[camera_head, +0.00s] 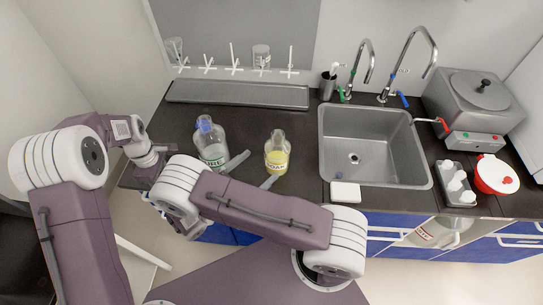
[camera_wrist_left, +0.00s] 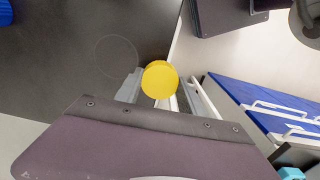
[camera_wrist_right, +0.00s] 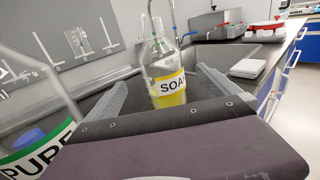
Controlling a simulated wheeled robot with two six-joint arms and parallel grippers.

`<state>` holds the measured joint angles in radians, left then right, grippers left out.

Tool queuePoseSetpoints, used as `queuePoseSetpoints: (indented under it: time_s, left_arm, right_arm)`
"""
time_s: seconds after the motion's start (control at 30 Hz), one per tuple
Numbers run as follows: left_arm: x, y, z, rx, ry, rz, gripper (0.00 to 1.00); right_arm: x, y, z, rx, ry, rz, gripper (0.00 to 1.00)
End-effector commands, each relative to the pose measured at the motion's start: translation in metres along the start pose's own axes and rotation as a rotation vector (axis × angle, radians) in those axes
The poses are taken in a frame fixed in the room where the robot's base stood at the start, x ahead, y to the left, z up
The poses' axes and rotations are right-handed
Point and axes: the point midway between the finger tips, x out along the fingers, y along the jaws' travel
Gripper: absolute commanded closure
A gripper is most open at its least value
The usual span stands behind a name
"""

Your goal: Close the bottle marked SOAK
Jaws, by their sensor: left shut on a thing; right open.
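The SOAK bottle (camera_head: 277,157) stands upright on the dark counter. It is clear, with yellow liquid and a yellow-banded label; no cap shows on its neck. In the right wrist view the bottle (camera_wrist_right: 165,75) stands ahead, between the lines of my right gripper's (camera_wrist_right: 162,90) two spread fingers. My right gripper (camera_head: 252,172) is open and empty, just in front of the bottle. My left gripper (camera_wrist_left: 160,92) is shut on a round yellow cap (camera_wrist_left: 160,79), near the counter's edge. In the head view my left gripper is partly hidden behind my right arm.
The PURE bottle (camera_head: 212,150) stands left of the SOAK bottle, close to my right gripper. A sink (camera_head: 385,170) is to the right, with a white block (camera_head: 345,192) at its front corner. A long grey tray (camera_head: 238,94) lies along the wall.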

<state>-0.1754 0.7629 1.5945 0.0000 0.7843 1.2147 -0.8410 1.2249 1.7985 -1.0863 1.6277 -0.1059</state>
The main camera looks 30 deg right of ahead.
Motion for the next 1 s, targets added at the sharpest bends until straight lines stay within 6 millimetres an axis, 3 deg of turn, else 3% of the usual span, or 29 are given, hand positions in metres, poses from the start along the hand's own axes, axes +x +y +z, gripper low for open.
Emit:
queuePoseSetpoints:
  time_s: [0.23,0.6,1.0]
  left_arm:
    - [-0.003,0.0,0.0,0.0,0.0,0.0,0.91]
    - [-0.018,0.0,0.0,0.0,0.0,0.0,0.91]
    - [-0.021,0.0,0.0,0.0,0.0,0.0,0.91]
  right_arm:
    - [0.006,0.0,0.002,0.0,0.0,-0.004,0.0]
    - [0.066,-0.001,0.002,-0.001,0.001,-0.005,0.0]
    - [0.073,-0.001,0.001,0.001,0.002,-0.005,0.0]
